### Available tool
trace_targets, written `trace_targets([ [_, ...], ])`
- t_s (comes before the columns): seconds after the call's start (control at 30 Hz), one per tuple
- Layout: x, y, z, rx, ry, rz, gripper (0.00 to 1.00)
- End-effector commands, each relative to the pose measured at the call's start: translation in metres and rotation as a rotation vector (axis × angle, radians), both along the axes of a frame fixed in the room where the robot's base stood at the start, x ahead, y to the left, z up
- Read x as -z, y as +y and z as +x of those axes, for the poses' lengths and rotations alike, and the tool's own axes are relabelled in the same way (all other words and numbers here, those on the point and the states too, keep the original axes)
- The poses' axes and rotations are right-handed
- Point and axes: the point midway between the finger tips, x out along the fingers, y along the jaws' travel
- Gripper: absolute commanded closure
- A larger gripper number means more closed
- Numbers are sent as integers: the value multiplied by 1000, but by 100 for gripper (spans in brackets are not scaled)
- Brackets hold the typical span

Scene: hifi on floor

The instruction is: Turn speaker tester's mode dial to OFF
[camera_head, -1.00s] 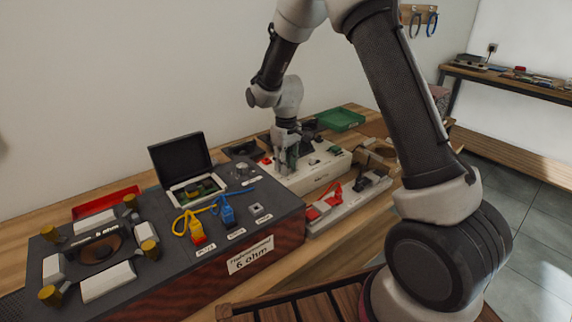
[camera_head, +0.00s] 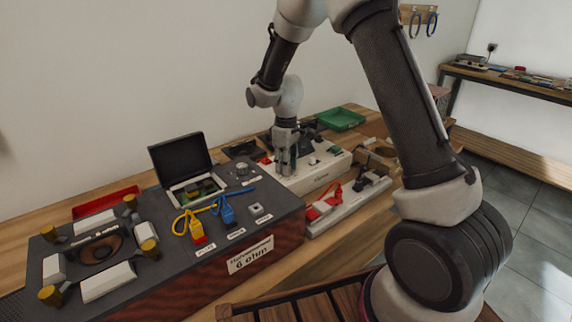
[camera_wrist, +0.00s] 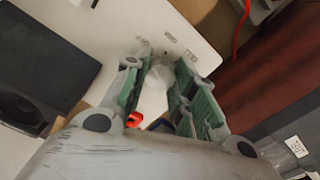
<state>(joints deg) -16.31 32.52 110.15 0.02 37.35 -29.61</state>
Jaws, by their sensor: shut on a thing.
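The speaker tester (camera_head: 322,178) is a white box on the bench, right of the big dark speaker cabinet. My gripper (camera_head: 285,172) points down onto its top near the left end. In the wrist view the tester's pale top (camera_wrist: 160,18) carries small printed marks, too blurred to read. My gripper's green-padded fingers (camera_wrist: 160,68) stand on both sides of a pale round knob, the mode dial (camera_wrist: 155,88), and are shut on it. The dial's pointer direction cannot be made out. In the head view my fingers hide the dial.
The speaker cabinet (camera_head: 270,238) with yellow and blue plugs stands at left. A white strip with red levers (camera_head: 325,208) lies in front of the tester. A green tray (camera_head: 340,119) is behind, and a black speaker box (camera_wrist: 38,75) shows beside the tester.

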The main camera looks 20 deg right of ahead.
Motion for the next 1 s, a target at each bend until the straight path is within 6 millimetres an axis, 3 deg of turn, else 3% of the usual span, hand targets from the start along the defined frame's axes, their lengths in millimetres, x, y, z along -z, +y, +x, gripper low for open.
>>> trace_targets([
  [0.1, -1, 0, 1, -1, -3, 0, 97],
  [0.13, -1, 0, 1, -1, -3, 0, 72],
  [0.27, -1, 0, 1, 0, -1, 0, 50],
  [0.67, -8, 0, 1, 1, -3, 0, 50],
  [1.0, -79, 0, 1, 0, -6, 2, 50],
])
